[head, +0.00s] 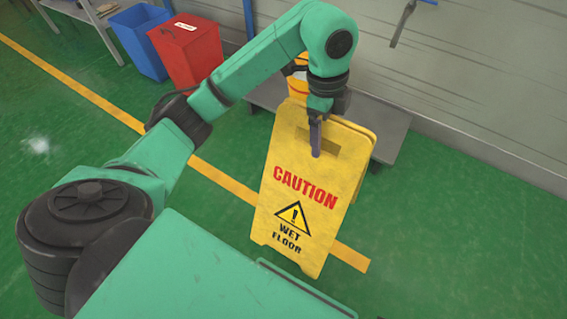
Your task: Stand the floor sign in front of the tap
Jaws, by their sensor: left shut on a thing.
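The yellow floor sign (303,205) reads "CAUTION WET FLOOR" and hangs or stands nearly upright in front of me. My left gripper (316,140) reaches down from above and is shut on the sign's top edge at its handle slot. The sign looks folded, with a second panel close behind the front one. I cannot tell whether its feet touch the floor. A tap (403,22), or part of one, shows on the wall at the top right. My right gripper is not in view.
A low grey platform (390,135) stands along the wall behind the sign, with a yellow bucket (297,84) on it partly hidden by my arm. A red bin (190,55) and a blue bin (140,40) stand at the upper left. Green floor at the right is clear.

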